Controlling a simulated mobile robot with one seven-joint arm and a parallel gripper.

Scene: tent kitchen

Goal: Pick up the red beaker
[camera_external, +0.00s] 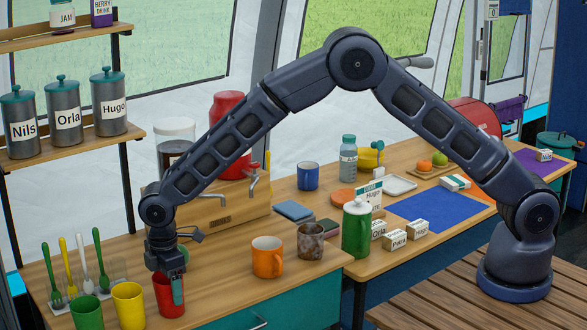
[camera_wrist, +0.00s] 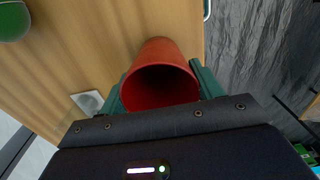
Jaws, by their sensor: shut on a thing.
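The red beaker (camera_external: 165,298) stands upright at the front edge of the wooden counter, at the lower left of the external view. My gripper (camera_external: 177,284) reaches down from above onto its rim. In the wrist view the red beaker (camera_wrist: 160,60) lies between the two green fingers of my gripper (camera_wrist: 160,90), one on each side, and they are shut on it. I look into its open mouth, which appears empty. Whether its base touches the counter is hard to tell.
A yellow beaker (camera_external: 129,306) and a green beaker (camera_external: 87,313) stand close on the left. An orange mug (camera_external: 267,257) stands to the right, with bare counter (camera_external: 215,275) between. The counter edge is close.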

